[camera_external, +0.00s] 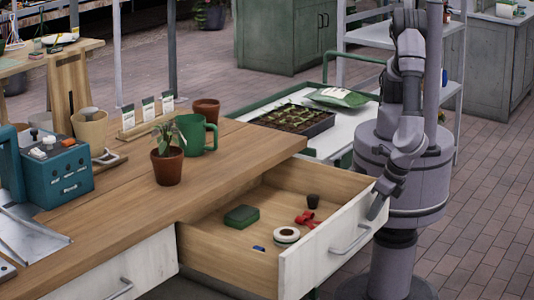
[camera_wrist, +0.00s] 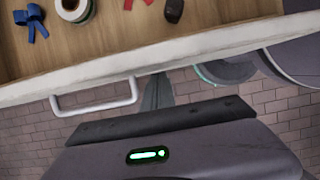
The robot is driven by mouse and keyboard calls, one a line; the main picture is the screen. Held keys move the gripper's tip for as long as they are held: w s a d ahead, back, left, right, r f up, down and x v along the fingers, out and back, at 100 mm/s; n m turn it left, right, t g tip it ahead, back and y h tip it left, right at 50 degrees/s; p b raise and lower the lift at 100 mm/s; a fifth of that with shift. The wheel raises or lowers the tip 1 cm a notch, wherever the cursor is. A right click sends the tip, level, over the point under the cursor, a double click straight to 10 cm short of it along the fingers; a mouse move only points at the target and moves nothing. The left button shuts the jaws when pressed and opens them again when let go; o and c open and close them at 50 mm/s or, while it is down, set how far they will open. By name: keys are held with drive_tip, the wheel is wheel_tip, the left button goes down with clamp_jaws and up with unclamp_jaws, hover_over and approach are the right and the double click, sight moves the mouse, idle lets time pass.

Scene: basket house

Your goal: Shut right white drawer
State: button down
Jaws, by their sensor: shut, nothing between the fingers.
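The right white drawer (camera_external: 324,253) is pulled far out from under the wooden worktop. Its white front with a grey bar handle (camera_external: 350,238) faces the lower right, and the handle (camera_wrist: 94,103) also shows in the wrist view. My gripper (camera_external: 377,207) is shut and empty, at the outer side of the drawer front near its far right corner, beyond the handle. In the wrist view the dark fingers (camera_wrist: 157,94) point at the drawer front (camera_wrist: 180,52); I cannot tell if they touch it.
A potted plant (camera_external: 167,165) and a green mug (camera_external: 194,133) stand on the worktop (camera_external: 225,165). Brick floor (camera_external: 480,230) is clear at right.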

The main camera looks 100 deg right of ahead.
drive_tip(key=shift+w+d, duration=0.1)
drive_tip(key=w+d+p, duration=0.1)
drive_tip(key=w+d, duration=1.9)
